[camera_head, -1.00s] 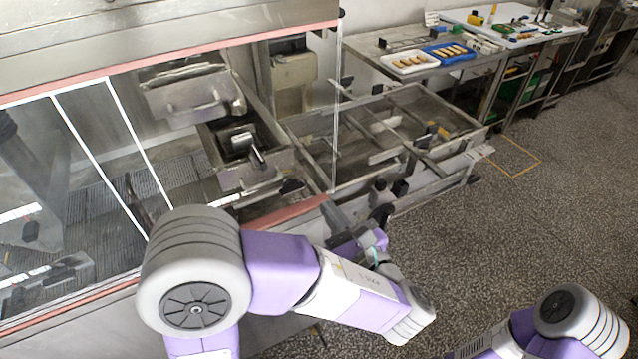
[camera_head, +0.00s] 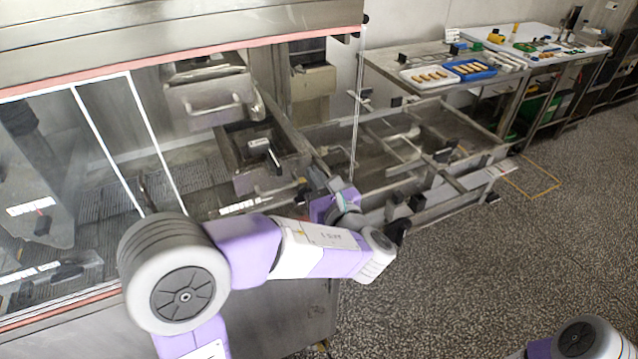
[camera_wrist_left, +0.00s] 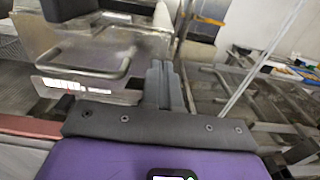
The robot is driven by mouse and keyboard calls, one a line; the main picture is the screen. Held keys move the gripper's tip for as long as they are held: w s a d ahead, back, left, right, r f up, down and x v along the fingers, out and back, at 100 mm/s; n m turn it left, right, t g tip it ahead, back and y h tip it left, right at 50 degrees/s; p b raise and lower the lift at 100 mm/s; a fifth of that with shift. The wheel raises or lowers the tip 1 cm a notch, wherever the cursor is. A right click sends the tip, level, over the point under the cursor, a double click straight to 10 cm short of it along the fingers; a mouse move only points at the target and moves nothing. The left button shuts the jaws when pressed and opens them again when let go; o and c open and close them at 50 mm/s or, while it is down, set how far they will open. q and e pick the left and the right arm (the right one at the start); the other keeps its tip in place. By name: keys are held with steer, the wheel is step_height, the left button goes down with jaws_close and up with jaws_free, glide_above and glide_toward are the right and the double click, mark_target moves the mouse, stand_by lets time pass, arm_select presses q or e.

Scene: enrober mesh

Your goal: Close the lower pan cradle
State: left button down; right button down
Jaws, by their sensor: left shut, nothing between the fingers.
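The lower pan cradle (camera_head: 262,180) is a grey metal, box-like drawer inside the enrober, below an upper metal pan (camera_head: 208,100) with a bar handle. Its open top shows a dark inside with a black-and-silver part standing in it. My left gripper (camera_head: 313,181) is at the right of the cradle's front, apart from it as far as I can tell. In the left wrist view its fingers (camera_wrist_left: 165,84) are together and empty. A metal front with a bar handle (camera_wrist_left: 86,72) lies to their left there. My right gripper is out of view.
A clear guard with a pale red lower edge (camera_head: 60,301) covers the enrober's left side. A metal frame (camera_head: 400,150) of rails and trays stands to the right. A table with a white tray (camera_head: 428,77) and a blue tray (camera_head: 470,69) stands behind. The floor at right is clear.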

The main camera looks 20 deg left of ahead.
mark_target(305, 163)
arm_select(q)
steer(key=p+x, duration=0.1)
steer(key=x, duration=0.3)
steer(key=shift+w+a+r, duration=0.1)
steer(key=shift+w+a, duration=0.1)
steer(key=shift+a, duration=0.1)
steer(key=shift+r, duration=0.1)
